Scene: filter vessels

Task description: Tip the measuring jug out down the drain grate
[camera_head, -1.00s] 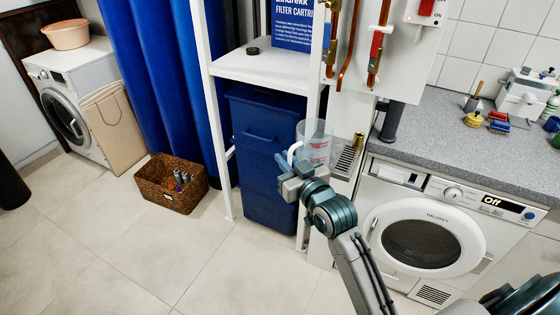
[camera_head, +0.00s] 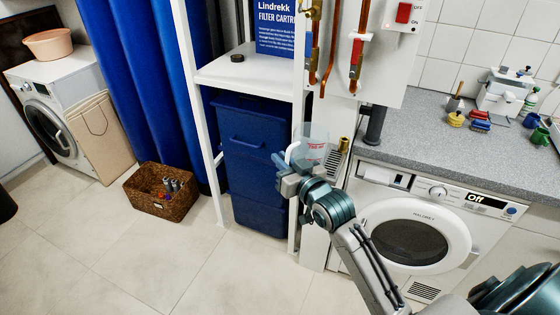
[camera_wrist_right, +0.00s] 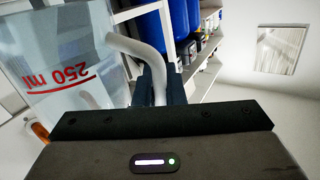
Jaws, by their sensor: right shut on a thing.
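The clear measuring jug (camera_head: 312,150) has red print and a pale handle. It looks tilted in the head view, over or just in front of the drain grate (camera_head: 334,166). In the right wrist view the jug (camera_wrist_right: 60,65) fills the left side, showing a red 250 ml mark. My right gripper (camera_head: 284,168) is shut on the jug's handle (camera_wrist_right: 140,50), with the handle between its dark fingers. The jug hides most of the grate. I cannot tell how much liquid is in the jug. My left gripper is not in view.
A brass fitting (camera_head: 344,144) and a dark grey pipe (camera_head: 375,125) stand beside the grate. A blue bin (camera_head: 255,150) sits under the white shelf (camera_head: 250,72), whose post is close to the jug. A washing machine (camera_head: 415,235) is to the right. A wicker basket (camera_head: 160,205) is on the floor.

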